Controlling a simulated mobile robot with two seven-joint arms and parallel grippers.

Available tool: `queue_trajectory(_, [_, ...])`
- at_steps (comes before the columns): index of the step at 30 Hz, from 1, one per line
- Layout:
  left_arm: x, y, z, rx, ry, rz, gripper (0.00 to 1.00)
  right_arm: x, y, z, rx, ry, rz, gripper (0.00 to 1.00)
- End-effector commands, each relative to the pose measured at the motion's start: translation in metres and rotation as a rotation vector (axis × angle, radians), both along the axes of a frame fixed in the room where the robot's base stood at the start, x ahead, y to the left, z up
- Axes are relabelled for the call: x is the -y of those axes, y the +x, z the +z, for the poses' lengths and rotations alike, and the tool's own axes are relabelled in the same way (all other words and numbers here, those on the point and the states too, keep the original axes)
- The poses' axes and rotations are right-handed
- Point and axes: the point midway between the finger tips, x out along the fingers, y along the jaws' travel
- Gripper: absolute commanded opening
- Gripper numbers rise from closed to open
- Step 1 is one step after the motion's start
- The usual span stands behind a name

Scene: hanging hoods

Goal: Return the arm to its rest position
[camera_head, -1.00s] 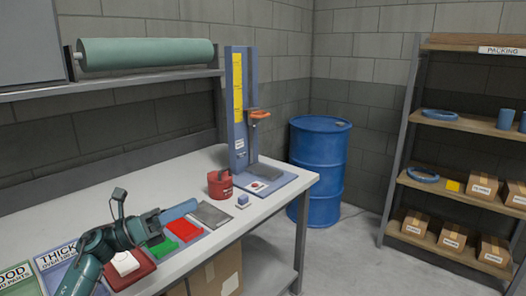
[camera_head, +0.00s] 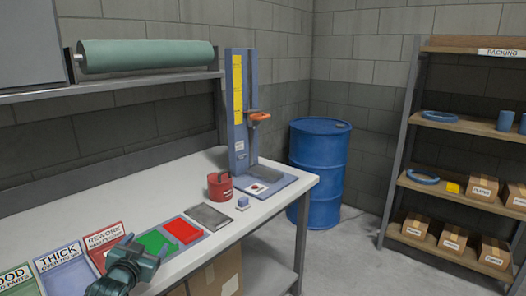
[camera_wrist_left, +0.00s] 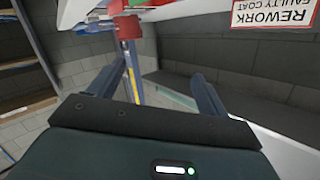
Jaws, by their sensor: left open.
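My left arm comes in at the bottom left of the head view, over the bench's front edge. Its dark teal end part (camera_head: 128,268) shows low by the REWORK sign (camera_head: 104,240), which it partly covers. In the left wrist view the left gripper (camera_wrist_left: 155,86) has its two blue-grey fingers wide apart with nothing held between them. The REWORK sign also shows upside down there (camera_wrist_left: 272,14). The tray behind the arm is mostly hidden. My right gripper is not in view.
On the bench (camera_head: 120,200) are a green pad (camera_head: 155,241), a red pad (camera_head: 183,230), a grey plate (camera_head: 209,215), a red canister (camera_head: 220,186) and a blue stand (camera_head: 238,120). The THICK tray (camera_head: 70,277) is at left. A blue barrel (camera_head: 318,170) stands behind.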

Motion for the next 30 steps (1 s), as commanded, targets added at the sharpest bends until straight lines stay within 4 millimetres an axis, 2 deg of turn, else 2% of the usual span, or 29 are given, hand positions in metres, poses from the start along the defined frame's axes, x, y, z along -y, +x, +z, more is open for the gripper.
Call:
queue_trajectory(1, [0.014,-0.019,-0.024,-0.035,-0.009,-0.022,0.78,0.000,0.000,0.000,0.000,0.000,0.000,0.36])
queue_trajectory(5, [0.049,-0.074,-0.079,-0.120,-0.041,-0.075,0.78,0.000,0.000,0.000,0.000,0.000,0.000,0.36])
queue_trajectory(8, [0.080,-0.131,-0.118,-0.197,-0.082,-0.118,0.78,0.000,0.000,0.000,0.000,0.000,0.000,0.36])
queue_trajectory(9, [0.092,-0.156,-0.131,-0.228,-0.101,-0.133,0.78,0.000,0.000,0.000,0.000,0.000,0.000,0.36])
queue_trajectory(12, [0.118,-0.216,-0.155,-0.302,-0.153,-0.163,0.78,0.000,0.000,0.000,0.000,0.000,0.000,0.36])
queue_trajectory(15, [0.139,-0.269,-0.167,-0.365,-0.204,-0.180,0.78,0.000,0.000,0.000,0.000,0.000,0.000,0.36])
queue_trajectory(18, [0.153,-0.308,-0.171,-0.413,-0.246,-0.186,0.78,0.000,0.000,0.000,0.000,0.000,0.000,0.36])
queue_trajectory(21, [0.160,-0.331,-0.172,-0.441,-0.272,-0.190,0.78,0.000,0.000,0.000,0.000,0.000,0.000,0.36])
queue_trajectory(23, [0.163,-0.338,-0.171,-0.450,-0.280,-0.190,0.78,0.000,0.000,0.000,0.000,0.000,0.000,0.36])
queue_trajectory(30, [0.164,-0.342,-0.171,-0.454,-0.284,-0.190,0.78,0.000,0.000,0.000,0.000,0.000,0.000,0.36])
